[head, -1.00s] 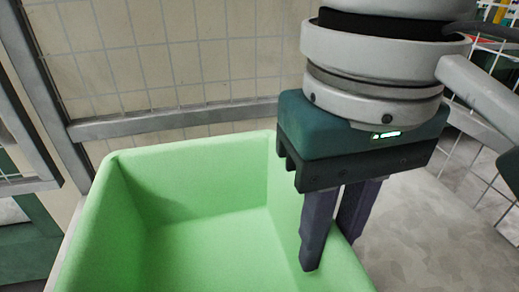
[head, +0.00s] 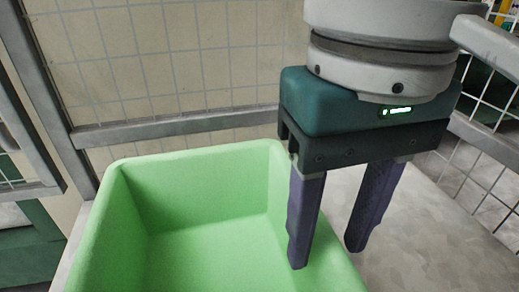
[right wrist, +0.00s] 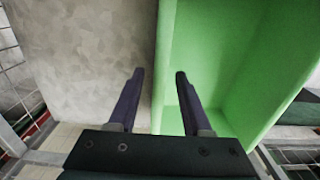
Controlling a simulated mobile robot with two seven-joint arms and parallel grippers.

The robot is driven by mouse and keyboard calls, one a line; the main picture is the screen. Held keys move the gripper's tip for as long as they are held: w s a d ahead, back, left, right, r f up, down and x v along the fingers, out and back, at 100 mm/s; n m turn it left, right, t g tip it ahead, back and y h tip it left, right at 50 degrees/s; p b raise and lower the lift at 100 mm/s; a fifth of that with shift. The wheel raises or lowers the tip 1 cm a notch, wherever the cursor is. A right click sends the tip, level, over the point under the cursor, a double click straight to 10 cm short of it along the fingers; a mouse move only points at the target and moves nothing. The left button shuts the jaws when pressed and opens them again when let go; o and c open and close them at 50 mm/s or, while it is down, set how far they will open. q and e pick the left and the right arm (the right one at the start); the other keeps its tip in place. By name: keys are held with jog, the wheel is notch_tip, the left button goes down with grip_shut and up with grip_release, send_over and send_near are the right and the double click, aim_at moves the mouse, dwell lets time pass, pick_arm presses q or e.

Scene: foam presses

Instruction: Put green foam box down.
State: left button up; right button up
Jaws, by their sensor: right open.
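The green foam box (head: 200,165) is an open-topped, bright green box resting on a grey surface in the head view, its near part cut off by the frame. It also fills the right half of the right wrist view (right wrist: 225,50). My right gripper (head: 327,257) points down at the box's right wall and is open. One finger is over the inside of the box and the other is outside, over the grey surface; the wall stands between them. In the right wrist view the fingers (right wrist: 159,72) are apart with the wall's edge between them. My left gripper is in neither view.
The grey surface (head: 425,235) is bare to the right of the box. A wire mesh fence (head: 180,60) with a grey rail stands behind the box, and more mesh (head: 480,175) is at the right. A grey post borders the left side.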

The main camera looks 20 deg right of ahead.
pick_arm(q)
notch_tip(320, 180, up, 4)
jog(key=p, duration=0.3)
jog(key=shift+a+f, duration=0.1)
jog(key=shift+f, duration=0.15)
pick_arm(e)
notch_tip(320, 180, up, 10)
